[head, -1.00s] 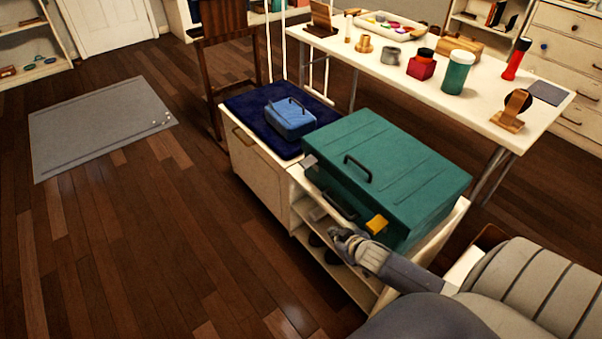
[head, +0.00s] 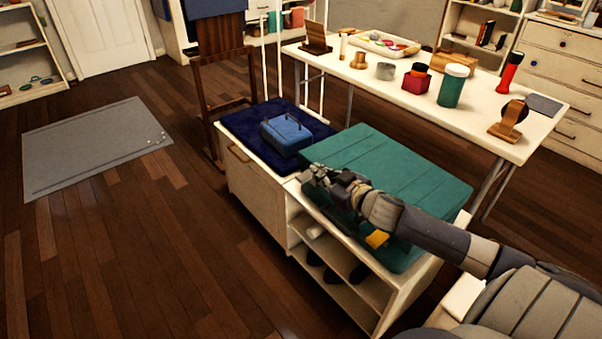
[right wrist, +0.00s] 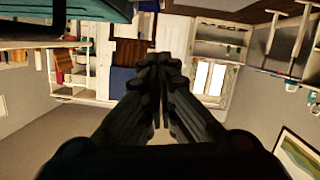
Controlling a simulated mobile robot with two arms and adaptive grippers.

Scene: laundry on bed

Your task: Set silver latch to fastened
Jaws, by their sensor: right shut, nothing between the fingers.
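A teal box (head: 430,185) with a lid sits on a low white cabinet. A yellow latch (head: 377,239) shows on its front side. I cannot pick out the silver latch; my right gripper and arm cover the left part of the box's front. My right gripper (head: 313,177) is at the box's front left corner, fingers shut and empty; whether it touches the box I cannot tell. In the right wrist view the shut fingers (right wrist: 160,62) point into the room, with the teal box's edge (right wrist: 60,22) at the upper left. My left gripper is not in view.
A small blue box (head: 287,135) rests on a dark blue cloth (head: 240,120) left of the teal box. The white cabinet (head: 255,190) has open shelves in front. A white table (head: 375,70) with jars and a tray stands behind.

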